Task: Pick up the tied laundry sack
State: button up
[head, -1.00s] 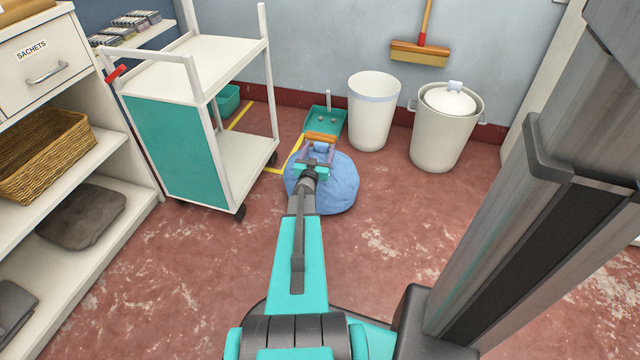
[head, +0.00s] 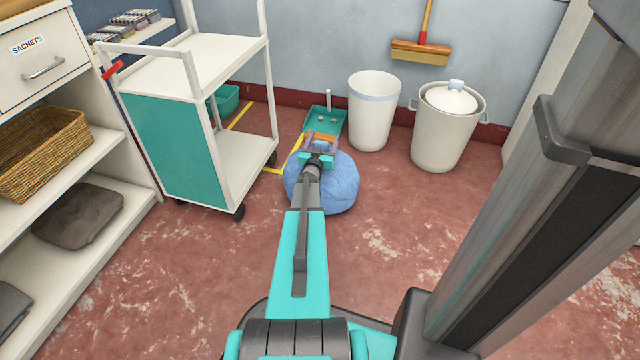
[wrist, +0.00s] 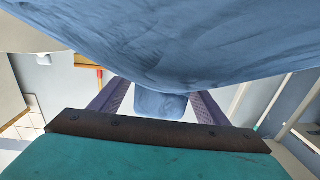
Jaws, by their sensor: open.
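The laundry sack (head: 340,190) is a round blue bundle standing on the red floor, with my arm covering its left part in the head view. Its tied neck (head: 320,146) sticks up at the top. My gripper (head: 319,150) is over the top of the sack at the neck. In the wrist view the blue sack body (wrist: 200,40) fills the upper part. The tied neck (wrist: 160,104) shows between the two purple fingers of my gripper (wrist: 160,95), with gaps visible on both sides. The jaws are open.
A white trolley (head: 175,150) with a teal panel stands left of the sack. A teal dustpan (head: 325,120) lies behind it. A white bin (head: 372,110) and a lidded pot (head: 440,135) stand at the back right. The floor (head: 420,215) right of the sack is clear.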

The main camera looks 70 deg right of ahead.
dwell(0.4)
grip_shut()
jog(key=shift+r, duration=0.15)
